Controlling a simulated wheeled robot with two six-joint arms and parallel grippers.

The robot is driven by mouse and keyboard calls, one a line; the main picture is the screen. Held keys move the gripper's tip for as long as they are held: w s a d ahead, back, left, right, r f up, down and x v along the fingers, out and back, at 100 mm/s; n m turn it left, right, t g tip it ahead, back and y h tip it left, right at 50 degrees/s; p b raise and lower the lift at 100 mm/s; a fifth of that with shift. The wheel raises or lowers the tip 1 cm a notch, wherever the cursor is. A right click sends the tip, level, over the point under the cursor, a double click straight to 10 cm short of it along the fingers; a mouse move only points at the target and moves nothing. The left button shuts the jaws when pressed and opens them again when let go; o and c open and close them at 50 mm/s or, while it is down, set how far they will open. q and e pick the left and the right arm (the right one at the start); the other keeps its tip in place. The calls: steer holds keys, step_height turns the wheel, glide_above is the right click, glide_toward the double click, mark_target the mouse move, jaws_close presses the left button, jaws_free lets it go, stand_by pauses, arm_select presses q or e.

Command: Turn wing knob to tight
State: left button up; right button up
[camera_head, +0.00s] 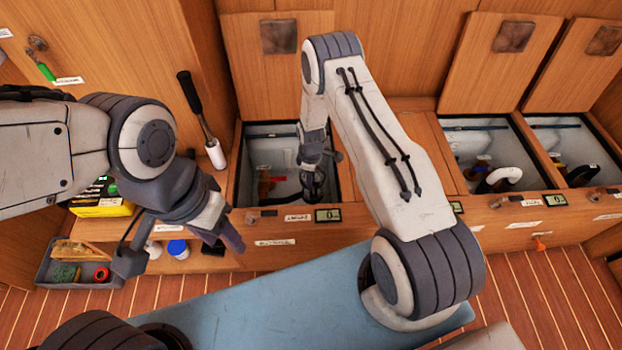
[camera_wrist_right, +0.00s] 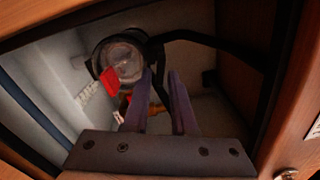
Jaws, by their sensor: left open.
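My right gripper (camera_head: 314,190) reaches down into the open left-hand locker bin (camera_head: 240,185). In the right wrist view its two fingers (camera_wrist_right: 162,76) stand a little apart, with a gap between them and nothing clearly held. Just beyond them is a round fitting with a clear lid (camera_wrist_right: 122,58); a red tag (camera_wrist_right: 108,81) hangs at its near side. An orange-brown part (camera_wrist_right: 158,110) shows low between and beside the fingers. I cannot make out the wing knob's shape or its setting; the fingers and shadow hide part of the fitting. My left gripper (camera_head: 180,248) is open and empty outside the bin.
The bin's walls are close around my right gripper. Two more open bins (camera_head: 490,125) stand to the right.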

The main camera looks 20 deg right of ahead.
jaws_close()
steer(key=shift+m, duration=0.3)
steer(key=m, duration=0.3)
steer(key=shift+w+d+m+p, duration=0.1)
steer(key=shift+m+p, duration=0.2)
steer(key=m, duration=0.4)
steer(key=shift+d+m, duration=0.15)
steer(key=shift+m, duration=0.15)
steer(key=m, duration=0.4)
steer(key=shift+d+p, duration=0.15)
steer(key=shift+p, duration=0.25)
steer(key=shift+d+m, duration=0.1)
steer(key=shift+m, duration=2)
